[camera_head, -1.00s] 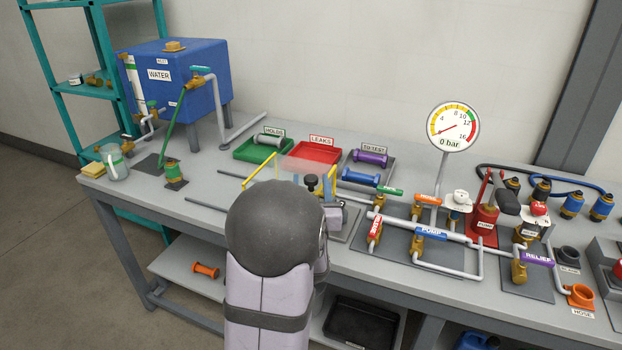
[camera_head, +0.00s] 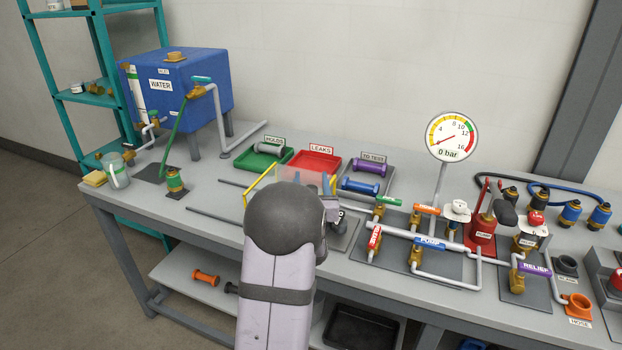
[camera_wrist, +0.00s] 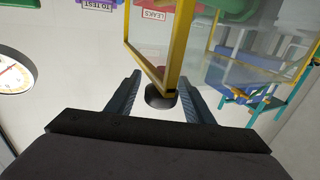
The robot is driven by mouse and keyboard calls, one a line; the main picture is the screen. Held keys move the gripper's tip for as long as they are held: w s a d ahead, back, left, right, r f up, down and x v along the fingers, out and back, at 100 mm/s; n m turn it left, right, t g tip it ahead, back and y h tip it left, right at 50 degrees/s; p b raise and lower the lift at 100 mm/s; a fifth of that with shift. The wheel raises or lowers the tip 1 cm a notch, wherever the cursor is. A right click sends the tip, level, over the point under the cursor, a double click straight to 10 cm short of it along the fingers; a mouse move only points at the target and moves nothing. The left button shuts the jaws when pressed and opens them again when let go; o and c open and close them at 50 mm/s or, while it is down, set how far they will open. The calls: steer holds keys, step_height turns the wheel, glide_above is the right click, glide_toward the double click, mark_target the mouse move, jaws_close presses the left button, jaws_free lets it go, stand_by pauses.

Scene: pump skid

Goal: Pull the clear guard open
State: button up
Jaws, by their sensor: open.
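The clear guard is a see-through panel in a yellow frame (camera_head: 259,184), standing on the bench over the slide rails, partly hidden behind my arm. In the wrist view its yellow bars (camera_wrist: 180,45) run down to a corner between my fingers. A round black knob (camera_wrist: 160,97) sits at that corner; my arm hides it in the head view. My gripper (camera_wrist: 160,92) is open, with one finger on each side of the knob and a visible gap to each. I cannot tell how deep the knob sits between the fingers.
Green (camera_head: 255,160), red (camera_head: 314,160) and grey trays lie behind the guard. A blue cylinder (camera_head: 361,186) and pump pipework with valves (camera_head: 430,243) stand close to the right. The gauge (camera_head: 453,137) reads 0 bar. The bench's left front is mostly clear.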

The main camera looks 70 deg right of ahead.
steer(key=shift+d, duration=0.1)
jaws_close()
steer(key=w+b, duration=0.3)
steer(key=w, duration=1.9)
steer(key=shift+b, duration=0.4)
steer(key=shift+w+f, duration=0.1)
jaws_free()
steer(key=b+v, duration=0.1)
steer(key=v, duration=0.6)
steer(key=shift+b, duration=0.4)
